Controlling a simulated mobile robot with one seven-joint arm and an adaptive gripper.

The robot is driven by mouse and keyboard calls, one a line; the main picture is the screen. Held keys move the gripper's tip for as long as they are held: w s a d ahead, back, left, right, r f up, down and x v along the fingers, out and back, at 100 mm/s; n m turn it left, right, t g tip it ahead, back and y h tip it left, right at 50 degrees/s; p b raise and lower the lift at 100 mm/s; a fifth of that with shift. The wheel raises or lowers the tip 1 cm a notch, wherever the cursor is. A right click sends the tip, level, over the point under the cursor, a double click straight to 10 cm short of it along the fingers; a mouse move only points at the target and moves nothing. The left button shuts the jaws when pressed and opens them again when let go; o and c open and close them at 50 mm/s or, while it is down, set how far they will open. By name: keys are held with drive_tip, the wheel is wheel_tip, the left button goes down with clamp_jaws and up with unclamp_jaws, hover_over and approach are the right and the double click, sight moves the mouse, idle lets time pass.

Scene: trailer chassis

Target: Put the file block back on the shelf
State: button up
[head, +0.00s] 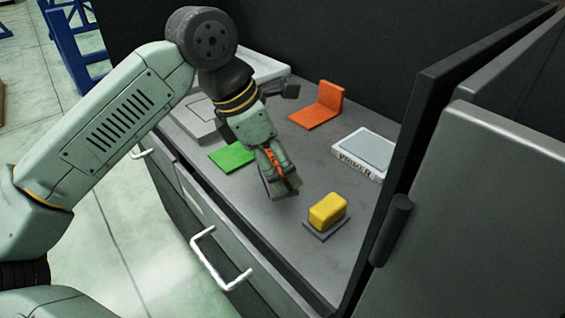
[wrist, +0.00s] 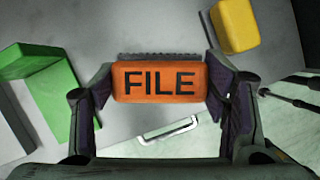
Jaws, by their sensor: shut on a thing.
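The file block (wrist: 160,82) is orange with "FILE" in black letters. It sits between the two fingers of my gripper (wrist: 160,95) in the wrist view, with both fingers against its ends. In the head view, my gripper (head: 283,188) points down over the grey shelf surface (head: 300,240), between a green bracket (head: 230,156) and a yellow block (head: 328,210). Only a thin orange strip of the file block (head: 274,168) shows there, the rest hidden by the fingers. I cannot tell whether the block touches the surface.
An orange L-shaped bracket (head: 318,112) and a white box marked PRIMER (head: 365,152) stand farther back. The yellow block rests on a dark pad. A dark open door (head: 410,180) bounds the right side. Drawers with white handles (head: 220,262) are below the front edge.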

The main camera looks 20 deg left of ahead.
drive_tip(key=shift+w+d, duration=0.15)
drive_tip(key=shift+w, duration=0.85)
drive_tip(key=f, duration=0.2)
drive_tip(key=f+p, duration=0.1)
drive_tip(key=shift+w+f, duration=0.15)
drive_tip(key=shift+w, duration=0.15)
drive_tip(key=shift+f, duration=0.25)
drive_tip(key=shift+f, duration=0.2)
drive_tip(key=o, duration=1.2)
drive_tip(key=shift+r, duration=0.1)
drive_tip(key=shift+r, duration=0.3)
drive_tip(key=b+v, duration=0.1)
drive_tip(key=v, duration=1)
drive_tip(key=shift+r, duration=0.35)
